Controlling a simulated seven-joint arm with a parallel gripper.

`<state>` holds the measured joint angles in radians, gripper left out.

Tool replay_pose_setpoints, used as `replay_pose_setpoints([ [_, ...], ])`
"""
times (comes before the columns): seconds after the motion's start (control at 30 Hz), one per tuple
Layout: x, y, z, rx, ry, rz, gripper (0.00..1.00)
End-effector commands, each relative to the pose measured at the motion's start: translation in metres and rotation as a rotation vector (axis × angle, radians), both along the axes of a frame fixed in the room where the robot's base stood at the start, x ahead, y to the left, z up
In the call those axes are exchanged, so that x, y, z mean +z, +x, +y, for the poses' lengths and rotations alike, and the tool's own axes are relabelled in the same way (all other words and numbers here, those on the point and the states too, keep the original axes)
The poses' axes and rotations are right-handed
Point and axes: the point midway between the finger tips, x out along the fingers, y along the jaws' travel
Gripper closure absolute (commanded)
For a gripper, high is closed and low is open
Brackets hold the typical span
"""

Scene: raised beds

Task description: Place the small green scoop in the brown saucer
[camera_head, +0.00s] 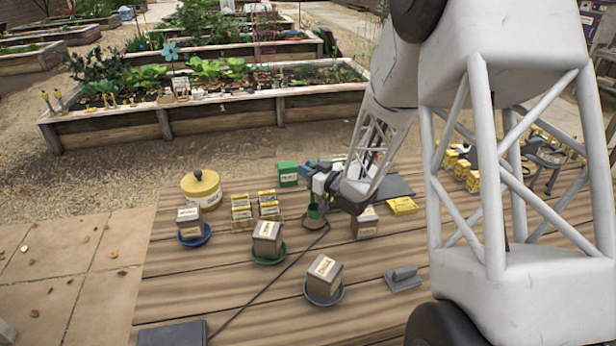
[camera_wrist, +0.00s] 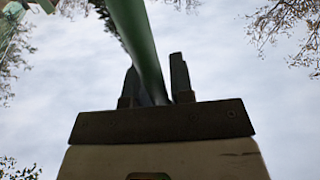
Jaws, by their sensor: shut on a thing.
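My gripper (camera_head: 318,186) is low over the far middle of the wooden table and is shut on the small green scoop (camera_head: 314,211). In the wrist view the scoop's green handle (camera_wrist: 139,45) runs up from between my two dark fingers (camera_wrist: 156,85). In the head view the scoop hangs down at the brown saucer (camera_head: 314,224), its lower end over or in it. I cannot tell whether it touches the saucer. The saucer is small and partly hidden by the scoop.
Seed boxes stand on a blue saucer (camera_head: 196,239), a green saucer (camera_head: 268,257) and a grey-blue saucer (camera_head: 324,298). A yellow canister (camera_head: 201,190), a green box (camera_head: 287,173) and several small yellow packets (camera_head: 242,213) are nearby. A box (camera_head: 366,222) stands close right of the brown saucer.

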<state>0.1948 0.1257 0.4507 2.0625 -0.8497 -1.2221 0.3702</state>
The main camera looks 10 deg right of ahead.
Motion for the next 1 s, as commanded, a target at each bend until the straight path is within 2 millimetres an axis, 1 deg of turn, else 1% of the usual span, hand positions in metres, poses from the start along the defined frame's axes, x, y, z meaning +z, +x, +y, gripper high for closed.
replay_pose_setpoints([
  [0.1, -0.012, 0.000, 0.000, 0.000, 0.002, 0.001, 1.00],
  [0.27, -0.023, 0.000, 0.000, -0.001, 0.000, 0.001, 1.00],
  [0.63, -0.025, 0.000, 0.000, -0.001, 0.000, 0.000, 1.00],
  [1.0, -0.032, 0.000, 0.000, 0.000, 0.001, 0.000, 1.00],
])
